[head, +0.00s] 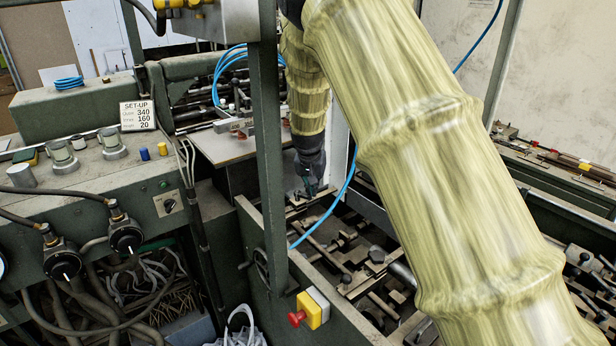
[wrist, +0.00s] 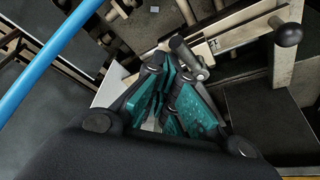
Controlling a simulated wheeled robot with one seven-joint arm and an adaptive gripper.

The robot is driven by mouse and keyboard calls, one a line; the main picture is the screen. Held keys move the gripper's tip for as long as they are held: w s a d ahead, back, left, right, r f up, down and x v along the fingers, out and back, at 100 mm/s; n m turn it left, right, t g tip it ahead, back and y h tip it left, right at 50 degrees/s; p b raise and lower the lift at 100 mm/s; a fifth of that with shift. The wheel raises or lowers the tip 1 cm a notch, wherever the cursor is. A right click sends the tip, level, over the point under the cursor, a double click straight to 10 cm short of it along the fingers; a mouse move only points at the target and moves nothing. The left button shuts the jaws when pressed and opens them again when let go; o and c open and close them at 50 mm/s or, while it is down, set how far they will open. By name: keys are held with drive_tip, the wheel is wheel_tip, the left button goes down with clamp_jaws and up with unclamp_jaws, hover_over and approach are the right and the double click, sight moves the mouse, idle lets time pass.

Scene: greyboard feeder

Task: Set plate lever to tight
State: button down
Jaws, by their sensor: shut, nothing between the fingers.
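My gripper (head: 311,186) points down over the feeder bed beside the green frame. In the wrist view its teal-padded fingers (wrist: 172,82) are drawn together with nothing held. A short grey metal lever-like handle (wrist: 188,56) lies right at the fingertips; I cannot tell whether they touch it. A second dark ball-ended knob (wrist: 288,32) stands on a metal bar to the right. I cannot tell for sure which of these is the plate lever, and no tight marking is readable. In the head view the spot under the gripper is too small to read.
A blue hose (wrist: 45,62) crosses the wrist view at left and also hangs beside the gripper in the head view (head: 338,203). A green upright post (head: 268,150) stands left of the gripper. A red stop button (head: 297,318) and set-up card (head: 137,115) are nearby.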

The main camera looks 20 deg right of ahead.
drive_tip(key=v, duration=1.2)
idle(0.3)
